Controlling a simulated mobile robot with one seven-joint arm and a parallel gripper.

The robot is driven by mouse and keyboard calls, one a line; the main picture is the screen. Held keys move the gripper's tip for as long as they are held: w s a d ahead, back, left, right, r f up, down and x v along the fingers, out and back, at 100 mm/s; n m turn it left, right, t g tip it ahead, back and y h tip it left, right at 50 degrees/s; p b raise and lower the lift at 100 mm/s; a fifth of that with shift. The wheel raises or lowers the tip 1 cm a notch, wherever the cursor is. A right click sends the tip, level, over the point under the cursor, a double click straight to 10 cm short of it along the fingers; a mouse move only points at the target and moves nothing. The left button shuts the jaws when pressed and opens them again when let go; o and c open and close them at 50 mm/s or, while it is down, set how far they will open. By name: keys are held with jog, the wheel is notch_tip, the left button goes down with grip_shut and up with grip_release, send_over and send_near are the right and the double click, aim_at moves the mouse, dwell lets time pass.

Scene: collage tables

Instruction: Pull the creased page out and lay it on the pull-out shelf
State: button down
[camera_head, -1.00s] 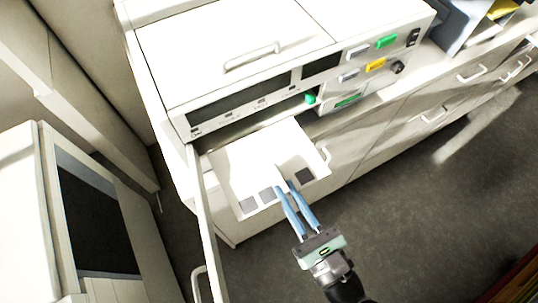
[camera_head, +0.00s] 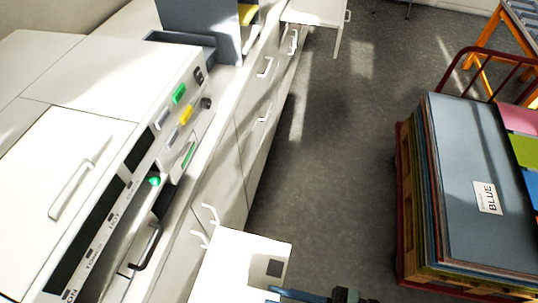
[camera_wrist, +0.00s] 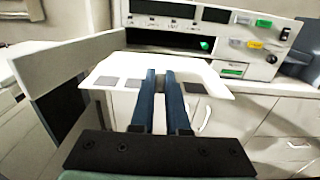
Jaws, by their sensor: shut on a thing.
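The page (camera_head: 238,262) is a white sheet with grey squares, at the bottom of the head view and partly cut off. In the wrist view the page (camera_wrist: 118,70) spreads to both sides of my fingers, its front edge bent down. My gripper (camera_wrist: 160,76) is shut on its near edge. In the head view only part of my gripper (camera_head: 277,292) shows, at the bottom edge. The page is in front of the white machine (camera_head: 95,130) and appears apart from its opening. A white surface with a handle (camera_head: 318,12), possibly the pull-out shelf, is at the top.
An open door (camera_wrist: 68,62) stands left of the page. Cabinet fronts with white handles (camera_head: 263,68) run along the machine's row. A cart with a stack of large sheets (camera_head: 465,165) stands at the right. Bare grey floor (camera_head: 335,150) lies between.

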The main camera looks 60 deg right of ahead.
jog(key=v, duration=1.3)
jog(key=shift+s, duration=0.2)
dwell(0.4)
jog(key=shift+d, duration=0.1)
